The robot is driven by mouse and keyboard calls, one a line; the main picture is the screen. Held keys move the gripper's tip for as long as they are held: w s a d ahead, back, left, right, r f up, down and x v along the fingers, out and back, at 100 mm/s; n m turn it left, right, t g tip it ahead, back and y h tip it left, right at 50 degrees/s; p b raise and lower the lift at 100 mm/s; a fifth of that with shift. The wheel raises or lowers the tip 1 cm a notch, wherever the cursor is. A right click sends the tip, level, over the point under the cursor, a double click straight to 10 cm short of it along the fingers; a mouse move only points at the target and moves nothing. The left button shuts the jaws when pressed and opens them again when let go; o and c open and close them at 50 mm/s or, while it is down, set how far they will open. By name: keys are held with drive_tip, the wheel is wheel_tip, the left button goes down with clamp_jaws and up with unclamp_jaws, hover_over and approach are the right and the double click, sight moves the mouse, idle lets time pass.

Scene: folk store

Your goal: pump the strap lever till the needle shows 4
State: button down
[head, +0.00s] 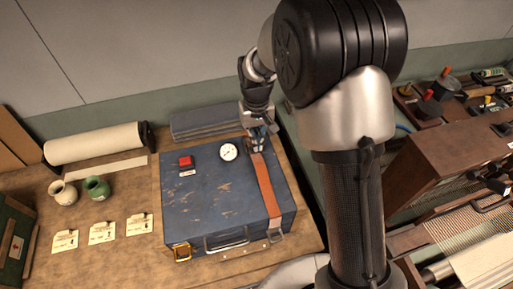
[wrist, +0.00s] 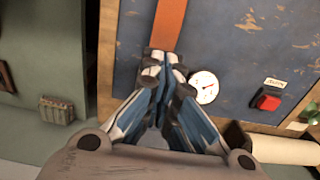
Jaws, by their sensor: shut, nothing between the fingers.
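A worn blue case (head: 205,203) lies flat on the table. An orange-brown strap (head: 266,188) runs over its right side to a metal buckle (head: 276,237) at the front edge. The strap also shows in the wrist view (wrist: 169,22). My gripper (head: 257,143) is shut and empty at the strap's far end, and its fingers overlap the strap in the wrist view (wrist: 164,62). I cannot tell whether they touch anything. The strap lever is not clearly visible; my fingers may hide it. The white round gauge (head: 228,152) is beside the fingers; its needle is too small to read.
A red button (head: 185,161) sits on the case left of the gauge. A paper roll (head: 95,143), two small jars and several labels are on the left. A wooden loom-like machine (head: 445,150) stands right.

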drive_tip(key=shift+s+f+b, duration=0.15)
drive_tip(key=shift+f+b, duration=0.45)
drive_tip(key=shift+f, duration=0.35)
drive_tip(key=shift+s+f+b, duration=0.1)
drive_tip(key=shift+f+b, duration=0.45)
drive_tip(key=shift+f, duration=0.35)
drive_tip(key=shift+r, duration=0.1)
wheel_tip(320, 180, up, 9)
drive_tip(key=p, duration=0.6)
drive_tip(key=shift+p, duration=0.35)
